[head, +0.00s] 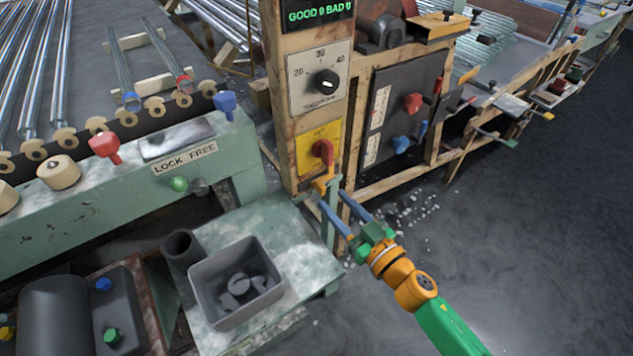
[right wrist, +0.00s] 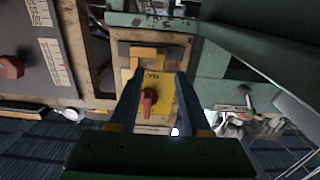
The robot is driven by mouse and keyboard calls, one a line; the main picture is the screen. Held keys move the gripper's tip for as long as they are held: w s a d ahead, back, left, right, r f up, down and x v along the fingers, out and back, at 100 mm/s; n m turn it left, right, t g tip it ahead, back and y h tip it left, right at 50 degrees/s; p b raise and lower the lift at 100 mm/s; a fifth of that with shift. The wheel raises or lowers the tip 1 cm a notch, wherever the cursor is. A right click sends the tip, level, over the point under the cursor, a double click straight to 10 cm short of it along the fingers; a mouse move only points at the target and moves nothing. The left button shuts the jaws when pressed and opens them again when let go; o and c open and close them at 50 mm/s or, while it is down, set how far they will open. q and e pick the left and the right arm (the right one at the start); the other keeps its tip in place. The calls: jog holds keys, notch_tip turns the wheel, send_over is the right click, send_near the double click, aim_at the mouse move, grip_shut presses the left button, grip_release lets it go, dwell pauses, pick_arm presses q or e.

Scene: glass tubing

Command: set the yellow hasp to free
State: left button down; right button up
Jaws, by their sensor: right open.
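The yellow hasp (head: 320,186) is a small orange-yellow piece at the lower edge of a yellow panel (head: 303,160) on the wooden post. A red switch handle (head: 323,151) sits on that panel just above it. My right gripper (head: 332,198) is open, its two blue fingers pointing at the post close to the hasp. In the right wrist view, the yellow panel and red handle (right wrist: 149,100) show between the fingers (right wrist: 158,76), with a yellow piece (right wrist: 148,53), apparently the hasp, beyond the tips. I cannot tell whether anything touches. My left gripper is not in view.
A green table (head: 290,235) with a grey bin (head: 207,300) and a dark cup (head: 184,250) stands below the post. A green bench at left carries a LOCK FREE label (head: 185,158) and a red knob (head: 105,147). Open floor (head: 500,230) lies at right.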

aim_at(324, 190)
jog(key=x, duration=0.4)
jog(key=shift+w+a+b, duration=0.2)
jog(key=shift+w+b, duration=0.1)
jog(key=shift+w, duration=0.05)
jog(key=shift+s, duration=0.1)
grip_shut()
dwell(0.9)
